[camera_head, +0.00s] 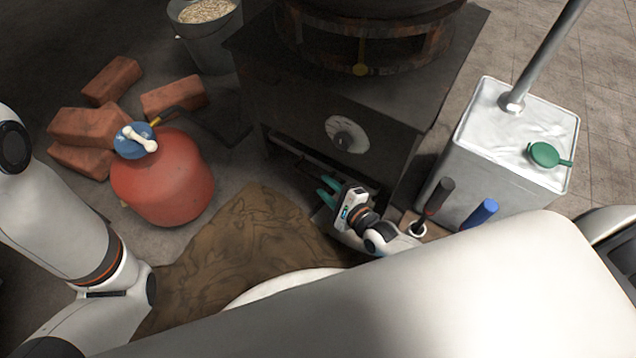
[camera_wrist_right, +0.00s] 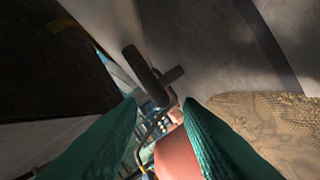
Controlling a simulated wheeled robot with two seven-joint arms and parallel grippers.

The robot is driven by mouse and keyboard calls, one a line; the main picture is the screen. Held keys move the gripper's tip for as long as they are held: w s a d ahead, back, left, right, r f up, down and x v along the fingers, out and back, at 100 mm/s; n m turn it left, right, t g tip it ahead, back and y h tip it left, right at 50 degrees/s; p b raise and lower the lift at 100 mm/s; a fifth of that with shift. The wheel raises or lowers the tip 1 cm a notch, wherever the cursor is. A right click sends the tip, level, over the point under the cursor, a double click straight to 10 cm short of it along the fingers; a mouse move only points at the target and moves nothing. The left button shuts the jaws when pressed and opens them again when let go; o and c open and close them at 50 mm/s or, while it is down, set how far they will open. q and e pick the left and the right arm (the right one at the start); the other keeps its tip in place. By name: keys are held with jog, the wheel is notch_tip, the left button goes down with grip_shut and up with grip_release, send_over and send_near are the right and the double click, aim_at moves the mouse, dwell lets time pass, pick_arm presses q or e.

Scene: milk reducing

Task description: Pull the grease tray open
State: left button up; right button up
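The dark square stove (camera_head: 290,95) stands at the top centre of the head view. A low dark slot with a thin edge, apparently the grease tray (camera_head: 305,160), runs along the bottom of its front; how far out it sits is hard to tell. My right gripper (camera_head: 324,188) is low in front of this slot, its teal fingers pointing left. In the right wrist view its two fingers (camera_wrist_right: 165,125) are apart with nothing gripped between them. I cannot tell whether they touch the tray. My left arm shows at the left, but its gripper is out of view.
A red gas tank (camera_head: 165,185) stands left, with a black torch (camera_head: 195,125) reaching toward the stove and bricks (camera_head: 90,125) behind. A brown cloth (camera_head: 245,235) covers the floor in front.

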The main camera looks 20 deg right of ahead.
aim_at(321, 183)
jog(key=shift+b+x, duration=0.8)
jog(key=shift+x, duration=1.45)
grip_shut()
